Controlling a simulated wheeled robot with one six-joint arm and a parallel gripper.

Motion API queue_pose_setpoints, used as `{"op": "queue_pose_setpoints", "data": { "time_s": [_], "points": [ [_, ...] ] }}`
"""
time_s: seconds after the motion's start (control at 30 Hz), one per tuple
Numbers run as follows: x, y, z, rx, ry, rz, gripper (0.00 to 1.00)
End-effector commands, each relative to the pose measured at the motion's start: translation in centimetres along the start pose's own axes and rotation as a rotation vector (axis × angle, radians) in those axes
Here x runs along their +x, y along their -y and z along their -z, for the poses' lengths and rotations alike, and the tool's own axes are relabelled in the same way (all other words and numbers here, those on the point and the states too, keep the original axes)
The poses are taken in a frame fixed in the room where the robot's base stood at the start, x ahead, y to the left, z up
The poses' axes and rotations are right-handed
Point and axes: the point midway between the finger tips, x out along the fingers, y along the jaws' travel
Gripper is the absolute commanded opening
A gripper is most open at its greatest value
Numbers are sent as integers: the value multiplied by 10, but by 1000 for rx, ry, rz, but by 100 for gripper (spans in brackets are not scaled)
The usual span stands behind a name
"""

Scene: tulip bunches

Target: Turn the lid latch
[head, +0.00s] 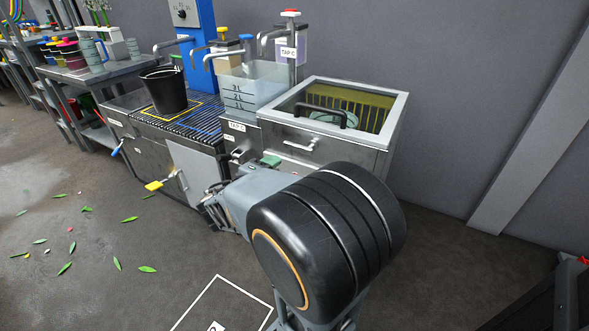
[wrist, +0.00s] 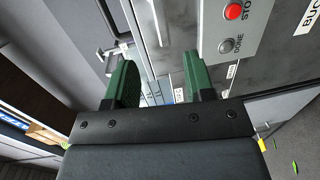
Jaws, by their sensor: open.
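A lidded metal box (head: 335,150) stands at the right end of the wash bench, its framed glass lid down. A silver lever (head: 300,145), which looks like the lid latch, sits on its front face below the lid edge. In the wrist view a metal lever with a pale end (wrist: 118,48) shows just beyond my left fingertip; I cannot tell for certain that it is the same part. My gripper (wrist: 158,72) is open, its green fingers apart with nothing between them. In the head view my arm largely hides the gripper near the box's lower front.
A control panel with a red STOP button (wrist: 233,11) and a DONE button (wrist: 227,46) is close on the right in the wrist view. A black bucket (head: 165,92) stands on the rack, beside a clear water tank (head: 250,88). Floor at left is open, with scattered leaves.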

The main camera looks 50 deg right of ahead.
Motion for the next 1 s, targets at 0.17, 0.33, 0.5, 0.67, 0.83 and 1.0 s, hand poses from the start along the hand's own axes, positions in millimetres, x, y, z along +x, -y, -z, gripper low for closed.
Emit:
{"op": "queue_pose_setpoints", "data": {
  "time_s": [0.17,0.33,0.5,0.67,0.83,1.0],
  "points": [
    [9,17,13,-8,-52,-95,49],
    [22,16,17,-9,-66,-124,49],
    [52,13,19,-9,-65,-125,49],
    [83,9,21,-10,-65,-124,49],
    [112,5,23,-10,-67,-124,49],
    [132,2,25,-10,-69,-123,49]
  ]
}}
